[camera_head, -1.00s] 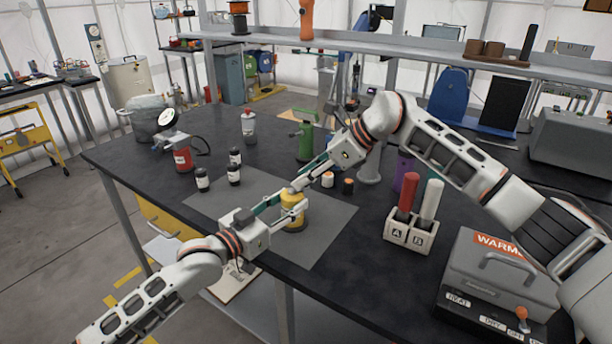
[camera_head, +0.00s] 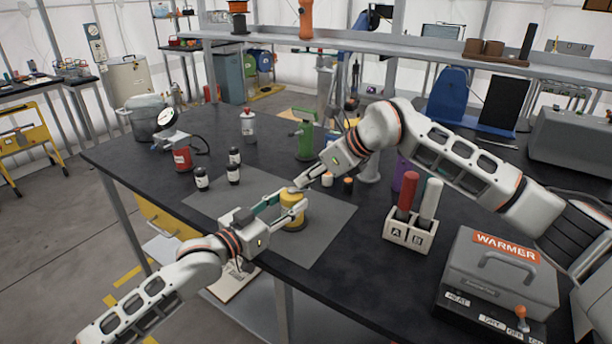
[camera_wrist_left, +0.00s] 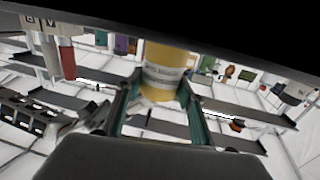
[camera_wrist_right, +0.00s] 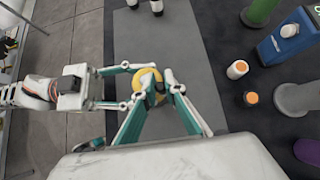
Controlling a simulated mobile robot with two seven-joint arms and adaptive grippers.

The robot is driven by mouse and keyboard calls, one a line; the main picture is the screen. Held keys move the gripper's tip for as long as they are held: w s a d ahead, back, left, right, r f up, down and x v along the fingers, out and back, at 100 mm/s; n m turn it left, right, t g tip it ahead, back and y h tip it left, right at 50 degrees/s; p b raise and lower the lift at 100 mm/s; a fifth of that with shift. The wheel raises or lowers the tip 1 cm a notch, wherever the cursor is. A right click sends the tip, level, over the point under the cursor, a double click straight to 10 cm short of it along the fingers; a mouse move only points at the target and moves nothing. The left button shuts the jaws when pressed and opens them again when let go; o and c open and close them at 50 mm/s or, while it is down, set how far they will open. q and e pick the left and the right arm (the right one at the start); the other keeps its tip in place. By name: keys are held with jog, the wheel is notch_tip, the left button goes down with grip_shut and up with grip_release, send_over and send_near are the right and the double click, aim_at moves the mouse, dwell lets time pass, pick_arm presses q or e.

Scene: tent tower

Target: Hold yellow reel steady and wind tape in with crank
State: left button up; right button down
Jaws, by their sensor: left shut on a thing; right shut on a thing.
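The yellow reel (camera_head: 292,208) stands upright on a grey mat (camera_head: 330,222) on the dark bench. My left gripper (camera_head: 290,208) is shut around the reel's side from the left; the reel also shows between its fingers in the left wrist view (camera_wrist_left: 165,70). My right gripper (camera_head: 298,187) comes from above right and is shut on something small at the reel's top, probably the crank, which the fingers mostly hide. In the right wrist view the reel (camera_wrist_right: 148,80) shows beneath the fingertips. No tape can be made out.
Small dark bottles (camera_head: 201,179) and a red canister (camera_head: 182,158) stand left of the reel. Small white and orange-topped jars (camera_head: 327,180) and a green bottle (camera_head: 305,140) stand behind it. A rack (camera_head: 409,234) with red and white tubes and a grey warmer (camera_head: 500,275) are to the right.

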jog(key=shift+s+a+m+t+h, duration=0.1)
jog(key=shift+s+m+t+h, duration=0.6)
jog(key=shift+m, duration=0.65)
jog(key=shift+s+a+m+t+h, duration=0.2)
jog(key=shift+m+t+h, duration=0.3)
jog(key=shift+m+h, duration=0.65)
jog(key=shift+s+a+m+t+h, duration=0.1)
jog(key=shift+s+m+t+h, duration=0.5)
jog(key=shift+m, duration=0.9)
jog(key=shift+w+d+h, duration=0.1)
jog(key=shift+h, duration=0.15)
jog(key=c, duration=2.1)
grip_release()
jog(key=shift+r, duration=0.1)
